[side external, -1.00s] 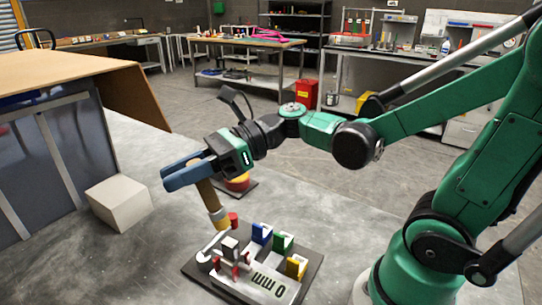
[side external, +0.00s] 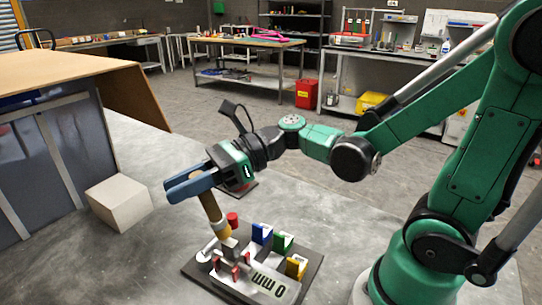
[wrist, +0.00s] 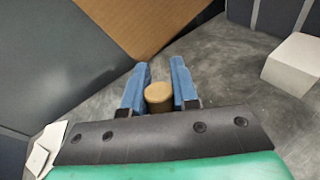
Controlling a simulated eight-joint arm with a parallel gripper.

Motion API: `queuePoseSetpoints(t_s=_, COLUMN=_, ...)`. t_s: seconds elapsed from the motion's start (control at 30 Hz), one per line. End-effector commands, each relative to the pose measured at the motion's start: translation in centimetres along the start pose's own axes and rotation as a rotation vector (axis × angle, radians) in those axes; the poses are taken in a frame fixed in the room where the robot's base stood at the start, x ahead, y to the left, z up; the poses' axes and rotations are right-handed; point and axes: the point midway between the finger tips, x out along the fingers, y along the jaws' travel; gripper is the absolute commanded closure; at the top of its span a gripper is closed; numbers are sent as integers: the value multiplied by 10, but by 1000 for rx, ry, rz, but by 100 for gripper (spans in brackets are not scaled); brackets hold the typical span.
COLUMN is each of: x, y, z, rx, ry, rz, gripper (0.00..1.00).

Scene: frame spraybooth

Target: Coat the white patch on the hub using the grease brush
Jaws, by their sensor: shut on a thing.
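My gripper (side external: 188,184) is shut on the grease brush (side external: 208,206), with its blue fingers around the tan handle. The brush points down and tilts slightly right, its yellowish lower part over the left side of a fixture board (side external: 310,270). Its tip is near a grey block there; I cannot tell whether they touch. In the wrist view, the round handle end (wrist: 158,96) sits between the blue fingers (wrist: 160,88). I cannot make out the hub or a white patch. A dark plate behind my gripper is mostly hidden.
The board carries a red cylinder (side external: 232,218), blue (side external: 262,233), green (side external: 283,242) and yellow (side external: 296,267) blocks, and a grey plate marked "0 mm". A white box (side external: 119,202) stands left, beside a brown-topped booth (side external: 60,70). Bare grey surface lies between.

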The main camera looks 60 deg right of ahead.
Motion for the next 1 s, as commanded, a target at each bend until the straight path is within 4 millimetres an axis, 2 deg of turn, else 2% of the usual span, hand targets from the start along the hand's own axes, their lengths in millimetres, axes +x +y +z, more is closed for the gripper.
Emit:
queuePoseSetpoints(t_s=0.57, x=2, y=-1, z=-10, rx=0, ry=0, rz=0, gripper=100)
queuePoseSetpoints(t_s=1.0, x=5, y=9, z=-10, rx=0, ry=0, rz=0, gripper=100)
